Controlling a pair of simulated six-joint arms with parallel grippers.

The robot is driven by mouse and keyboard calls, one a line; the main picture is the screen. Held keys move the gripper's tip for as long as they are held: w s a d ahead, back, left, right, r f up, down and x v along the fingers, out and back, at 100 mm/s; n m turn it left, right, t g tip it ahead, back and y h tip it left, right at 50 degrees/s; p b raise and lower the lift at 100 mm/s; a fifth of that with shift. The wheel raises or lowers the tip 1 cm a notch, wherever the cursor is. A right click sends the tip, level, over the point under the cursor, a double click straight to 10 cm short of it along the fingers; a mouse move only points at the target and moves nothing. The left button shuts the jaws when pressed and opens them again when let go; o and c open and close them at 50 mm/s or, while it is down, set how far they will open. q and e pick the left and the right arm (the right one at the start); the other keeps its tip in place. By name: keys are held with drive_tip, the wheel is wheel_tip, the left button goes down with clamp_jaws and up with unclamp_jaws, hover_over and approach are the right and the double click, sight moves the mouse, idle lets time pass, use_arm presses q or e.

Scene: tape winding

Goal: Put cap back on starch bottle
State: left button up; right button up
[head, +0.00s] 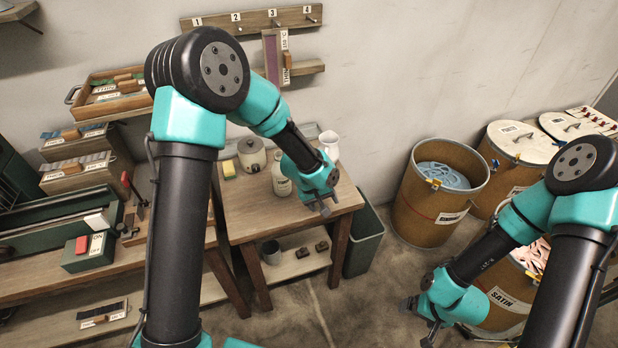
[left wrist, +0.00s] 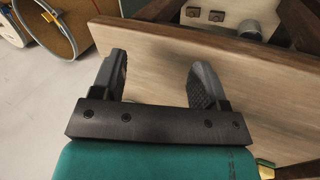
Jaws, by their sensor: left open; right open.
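A cream bottle (head: 281,180), probably the starch bottle, stands upright on the small wooden table (head: 247,222). Its top is too small to tell whether a cap is on it, and I cannot make out a loose cap. My left gripper (head: 322,208) is open and empty, to the right of the bottle and apart from it, near the table's front right edge. In the left wrist view its two fingers (left wrist: 160,82) stand apart with bare wood beyond them; the bottle does not clearly show there. My right gripper (head: 428,328) is open and empty, low over the floor near the barrels.
A white jug (head: 329,146), a lidded pot (head: 252,154) and a yellow sponge (head: 229,170) are on the table. A dark green bin (head: 364,240) stands to its right. Barrels (head: 436,200) stand farther right. A workbench (head: 130,262) is at left.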

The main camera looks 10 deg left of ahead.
use_arm(q)
drive_tip(key=w+a+r+n+g+y, duration=0.2)
drive_tip(key=w+a+r+n+y, duration=0.1)
drive_tip(key=w+a+r, duration=0.7)
drive_tip(key=w+r+y, duration=0.1)
drive_tip(key=w+r, duration=0.1)
drive_tip(key=w, duration=0.1)
drive_tip(key=shift+w+a+r+n, duration=0.2)
drive_tip(key=shift+r+n, duration=0.1)
drive_tip(key=shift+r, duration=0.1)
drive_tip(key=shift+f, duration=0.1)
wheel_tip(320, 180, down, 12)
drive_tip(key=shift+f, duration=0.1)
drive_tip(key=shift+w+f, duration=0.1)
drive_tip(key=shift+f, duration=2.4)
drive_tip(key=shift+c, duration=0.3)
